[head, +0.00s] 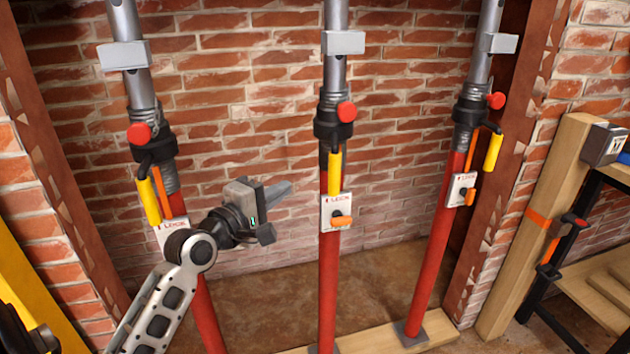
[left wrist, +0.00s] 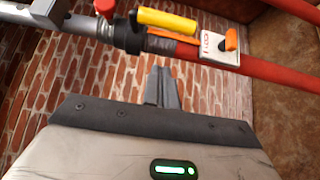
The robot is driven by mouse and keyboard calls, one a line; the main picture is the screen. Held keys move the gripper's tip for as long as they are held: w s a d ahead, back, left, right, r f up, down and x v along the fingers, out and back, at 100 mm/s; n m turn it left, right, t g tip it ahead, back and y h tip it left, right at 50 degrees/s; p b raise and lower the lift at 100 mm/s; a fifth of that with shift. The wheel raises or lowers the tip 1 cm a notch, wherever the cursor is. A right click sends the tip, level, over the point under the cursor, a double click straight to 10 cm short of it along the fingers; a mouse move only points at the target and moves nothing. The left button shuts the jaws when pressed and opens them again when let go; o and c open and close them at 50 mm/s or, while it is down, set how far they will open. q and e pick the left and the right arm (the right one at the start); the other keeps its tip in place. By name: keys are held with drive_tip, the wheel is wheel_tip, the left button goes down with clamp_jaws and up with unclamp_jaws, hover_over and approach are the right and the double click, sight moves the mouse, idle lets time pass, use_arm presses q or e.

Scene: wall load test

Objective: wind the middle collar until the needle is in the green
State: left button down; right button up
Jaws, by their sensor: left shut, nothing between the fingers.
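The middle prop has a black collar (head: 333,122) with a red knob (head: 347,111) and a yellow handle (head: 335,171) hanging down. Below it, a white lock plate (head: 336,212) carries an orange lever. A grey box (head: 343,42) sits higher on the steel tube; no needle or green band is visible. My left gripper (head: 278,191) is shut and empty, left of the middle prop and apart from it. In the left wrist view its closed fingers (left wrist: 162,88) point toward the brick wall, below a prop's yellow handle (left wrist: 167,21). My right gripper is not in view.
A similar left prop (head: 207,315) stands behind my left arm, and a right prop (head: 428,245) stands by the brick opening's right side. A wooden sole board (head: 385,335) lies on the floor. A timber post (head: 535,220) and black-framed bench stand at right.

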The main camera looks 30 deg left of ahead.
sight(332, 177)
use_arm(q)
drive_tip(key=w+d, duration=0.3)
drive_tip(key=w, duration=0.4)
drive_tip(key=shift+w+p, duration=0.25)
drive_tip(key=shift+p, duration=0.05)
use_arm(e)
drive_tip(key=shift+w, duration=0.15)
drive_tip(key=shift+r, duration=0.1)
use_arm(q)
drive_tip(key=d+p, duration=0.2)
drive_tip(key=p, duration=0.1)
drive_tip(key=shift+w+r, duration=0.2)
drive_tip(key=shift+w, duration=0.15)
drive_tip(key=shift+d+f, duration=0.1)
drive_tip(key=shift+f, duration=0.15)
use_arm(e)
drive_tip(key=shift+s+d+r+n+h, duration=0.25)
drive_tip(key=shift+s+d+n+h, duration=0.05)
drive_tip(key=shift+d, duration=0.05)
